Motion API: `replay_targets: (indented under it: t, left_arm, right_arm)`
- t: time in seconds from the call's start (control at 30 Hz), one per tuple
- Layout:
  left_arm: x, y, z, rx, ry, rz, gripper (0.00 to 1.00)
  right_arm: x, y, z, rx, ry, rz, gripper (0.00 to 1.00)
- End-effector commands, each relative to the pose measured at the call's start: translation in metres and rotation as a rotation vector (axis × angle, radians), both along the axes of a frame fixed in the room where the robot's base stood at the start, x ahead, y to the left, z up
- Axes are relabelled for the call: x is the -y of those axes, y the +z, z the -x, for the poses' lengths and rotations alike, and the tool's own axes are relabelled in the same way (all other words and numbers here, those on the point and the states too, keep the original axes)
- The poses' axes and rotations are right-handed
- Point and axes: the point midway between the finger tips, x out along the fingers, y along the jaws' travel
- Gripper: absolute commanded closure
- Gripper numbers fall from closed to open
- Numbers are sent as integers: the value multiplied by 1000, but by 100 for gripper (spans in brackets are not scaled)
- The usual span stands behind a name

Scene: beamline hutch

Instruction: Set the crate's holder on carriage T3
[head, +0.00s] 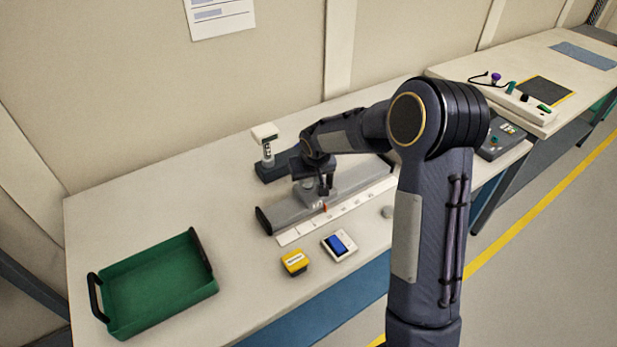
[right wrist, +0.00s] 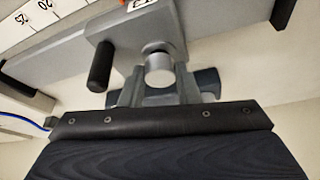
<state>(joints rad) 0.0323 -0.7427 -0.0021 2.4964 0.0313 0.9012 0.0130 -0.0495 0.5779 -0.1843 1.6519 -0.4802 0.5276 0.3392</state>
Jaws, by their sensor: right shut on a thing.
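The holder (right wrist: 159,69) shows in the right wrist view as a short silver round post on a grey body, between my fingers. My right gripper (head: 318,184) is shut on it, low over the rail (head: 345,185) in the head view. A grey carriage (right wrist: 200,28) with a black knob (right wrist: 101,66) is right by the holder; its label is cut off at the picture's edge. I cannot tell whether the holder is fully seated on it. The green crate (head: 205,262) stands at the front left of the bench and looks empty. My left gripper is not in view.
A white-headed post (head: 265,138) stands behind the rail's left end. A white scale strip (head: 335,212) runs along the rail's front. A yellow box (head: 294,262) and a blue-screened meter (head: 338,245) lie before it. A control box (head: 502,138) is at right. Bench between crate and rail is clear.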

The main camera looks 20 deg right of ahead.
Motion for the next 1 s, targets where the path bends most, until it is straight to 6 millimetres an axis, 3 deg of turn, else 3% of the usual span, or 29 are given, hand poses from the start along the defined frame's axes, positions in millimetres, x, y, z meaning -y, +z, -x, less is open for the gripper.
replay_targets:
  t: [0.73,0.77,0.93,1.0]
  left_arm:
    - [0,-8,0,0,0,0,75]
    - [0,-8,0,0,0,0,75]
    - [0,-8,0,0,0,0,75]
    - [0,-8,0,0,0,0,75]
  right_arm:
    - [0,-8,0,1,0,0,94]
    - [0,-8,0,1,0,0,68]
    - [0,-8,0,1,0,0,46]
    - [0,-8,0,0,0,0,45]
